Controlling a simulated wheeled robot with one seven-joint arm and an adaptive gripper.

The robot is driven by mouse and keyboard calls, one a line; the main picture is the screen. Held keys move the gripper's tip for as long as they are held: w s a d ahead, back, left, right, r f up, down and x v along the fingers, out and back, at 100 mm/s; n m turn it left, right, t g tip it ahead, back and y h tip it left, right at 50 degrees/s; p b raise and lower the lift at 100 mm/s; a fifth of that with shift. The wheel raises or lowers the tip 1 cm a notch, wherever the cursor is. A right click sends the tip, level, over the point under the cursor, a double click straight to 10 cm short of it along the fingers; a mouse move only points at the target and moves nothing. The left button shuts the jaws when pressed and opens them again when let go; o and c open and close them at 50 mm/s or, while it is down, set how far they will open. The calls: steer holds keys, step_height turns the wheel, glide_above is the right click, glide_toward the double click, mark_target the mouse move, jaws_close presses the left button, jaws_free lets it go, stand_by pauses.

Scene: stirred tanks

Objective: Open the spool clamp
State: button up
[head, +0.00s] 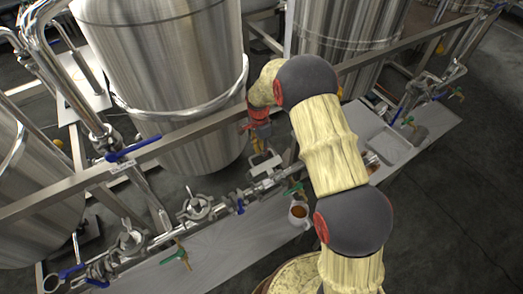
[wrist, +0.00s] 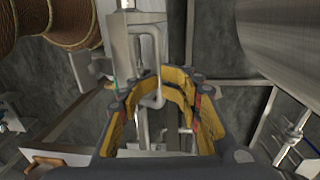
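The spool clamp (head: 264,165) sits on the pipe run in front of the big tank, in the middle of the head view. It shows pale grey metal with a bent bar. In the wrist view a looped metal bar (wrist: 150,45) hangs beside a grey plate and reaches down to my fingers. My gripper (head: 260,143) points down just above the clamp. In the wrist view its yellow-lined fingers (wrist: 163,80) curve inward around the lower end of the bar. I cannot tell whether the fingertips touch it. The clamp's far side is hidden.
A steel rail (head: 180,146) crosses in front of the tank (head: 165,75). Valves with blue (head: 134,150) and green (head: 176,254) handles line the pipes. A grey tray (head: 391,146) lies right of my arm.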

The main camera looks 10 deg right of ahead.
steer(key=w+a+r+p, duration=0.2)
steer(key=w+r, duration=0.4)
steer(key=w, duration=0.1)
steer(key=shift+a+r, duration=0.15)
steer(key=shift+r, duration=0.15)
stand_by(0.7)
steer(key=shift+w, duration=0.15)
steer(key=r, duration=0.1)
steer(key=s+r, duration=0.1)
steer(key=r, duration=0.3)
steer(key=shift+s+r, duration=0.25)
steer(key=shift+s, duration=0.1)
steer(key=shift+d, duration=0.2)
steer(key=shift+c, duration=0.3)
